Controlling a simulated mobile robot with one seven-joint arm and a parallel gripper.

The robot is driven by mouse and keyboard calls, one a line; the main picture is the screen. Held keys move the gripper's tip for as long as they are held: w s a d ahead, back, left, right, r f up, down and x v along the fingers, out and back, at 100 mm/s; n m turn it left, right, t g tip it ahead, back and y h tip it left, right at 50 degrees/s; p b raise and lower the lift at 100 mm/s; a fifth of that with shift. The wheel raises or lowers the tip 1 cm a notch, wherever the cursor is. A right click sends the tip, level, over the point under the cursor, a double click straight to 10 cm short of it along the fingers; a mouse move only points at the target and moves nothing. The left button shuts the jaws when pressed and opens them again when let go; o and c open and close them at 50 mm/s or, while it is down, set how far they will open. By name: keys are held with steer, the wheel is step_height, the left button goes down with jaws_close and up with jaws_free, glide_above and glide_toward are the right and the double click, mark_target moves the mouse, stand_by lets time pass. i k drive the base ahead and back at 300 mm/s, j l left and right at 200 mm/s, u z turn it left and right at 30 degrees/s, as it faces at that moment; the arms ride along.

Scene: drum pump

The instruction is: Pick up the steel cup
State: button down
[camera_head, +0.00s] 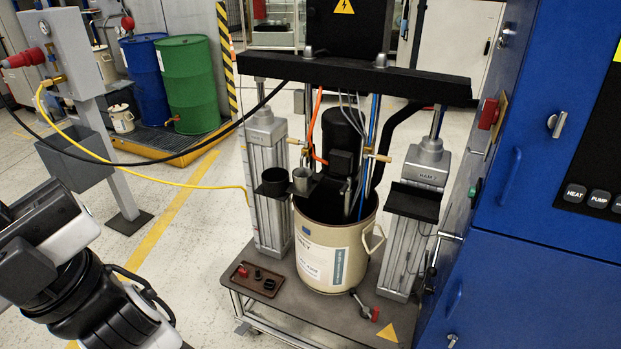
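The steel cup (301,181) is a small grey metal cylinder. It appears upright, above the left part of the drum's rim, just right of a black cup-like holder (273,183). I cannot tell exactly what it rests on. My arm shows at the lower left, well apart from the cup. The fingers of my gripper are not visible in this view.
A cream drum (325,262) stands on a wheeled cart (257,300) between two grey columns (268,185), under a black crossbeam (355,77). Hoses hang around the pump. A yellow hose (165,184) and black cable cross left. A blue cabinet (530,290) bounds the right.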

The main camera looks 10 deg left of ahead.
mark_target(302, 180)
steer(key=i+l+u, duration=0.1)
steer(key=l+u, duration=0.25)
steer(key=l, duration=0.15)
steer(key=l+u, duration=0.4)
steer(key=i+l, duration=0.05)
steer(key=l, duration=0.05)
